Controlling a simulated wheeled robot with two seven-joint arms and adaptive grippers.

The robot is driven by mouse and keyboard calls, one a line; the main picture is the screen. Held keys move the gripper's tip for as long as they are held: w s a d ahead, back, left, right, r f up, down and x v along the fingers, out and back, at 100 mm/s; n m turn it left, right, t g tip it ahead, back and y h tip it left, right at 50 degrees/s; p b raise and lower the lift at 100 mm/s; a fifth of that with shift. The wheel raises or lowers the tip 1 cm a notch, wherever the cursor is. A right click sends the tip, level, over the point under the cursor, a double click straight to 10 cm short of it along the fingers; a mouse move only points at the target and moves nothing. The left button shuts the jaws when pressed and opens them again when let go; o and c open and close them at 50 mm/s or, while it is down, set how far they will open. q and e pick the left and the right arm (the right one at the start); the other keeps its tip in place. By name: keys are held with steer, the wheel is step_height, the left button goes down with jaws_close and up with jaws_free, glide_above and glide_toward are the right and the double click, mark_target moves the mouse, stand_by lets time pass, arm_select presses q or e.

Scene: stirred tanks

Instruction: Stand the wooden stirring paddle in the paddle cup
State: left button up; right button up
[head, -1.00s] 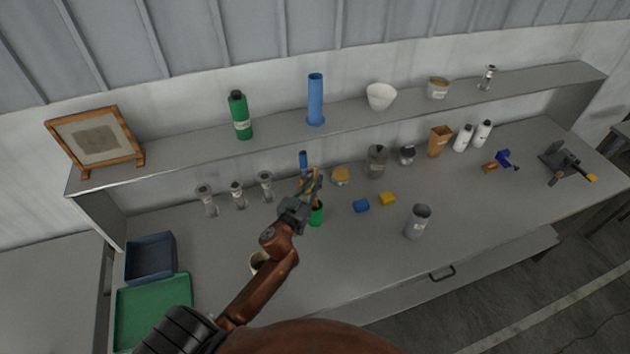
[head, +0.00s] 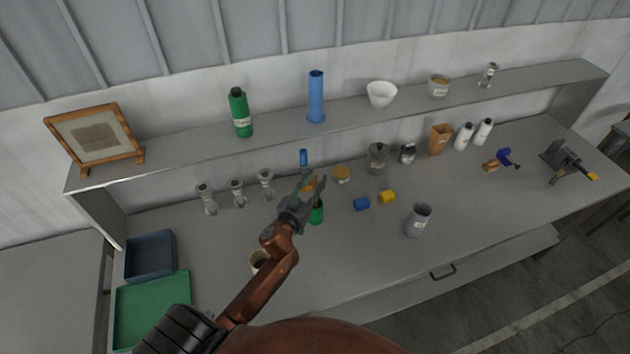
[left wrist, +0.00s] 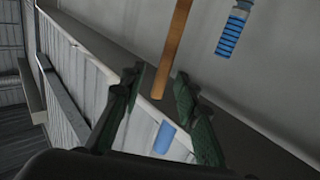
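The wooden stirring paddle shows in the left wrist view as a brown bar (left wrist: 174,48), running from the top edge down to between the fingertips. In the head view only a small orange-brown part (head: 309,184) shows by my left gripper (head: 314,182). The gripper's fingers stand apart, one on each side of the bar in the left wrist view (left wrist: 155,85), with gaps to it. A pale cup (head: 258,260) is partly covered by my arm. I cannot tell which is the paddle cup. My right gripper is not in view.
A blue tube (head: 303,158) stands just behind the gripper. Several grey stands (head: 238,193) are to its left. Blue (head: 362,204) and yellow (head: 388,197) blocks and a grey beaker (head: 418,220) are to its right. The shelf (head: 210,140) runs behind. The front middle is clear.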

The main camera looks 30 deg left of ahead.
arm_select(q)
steer(key=s+d, duration=0.1)
steer(key=s, duration=1.1)
stand_by(0.6)
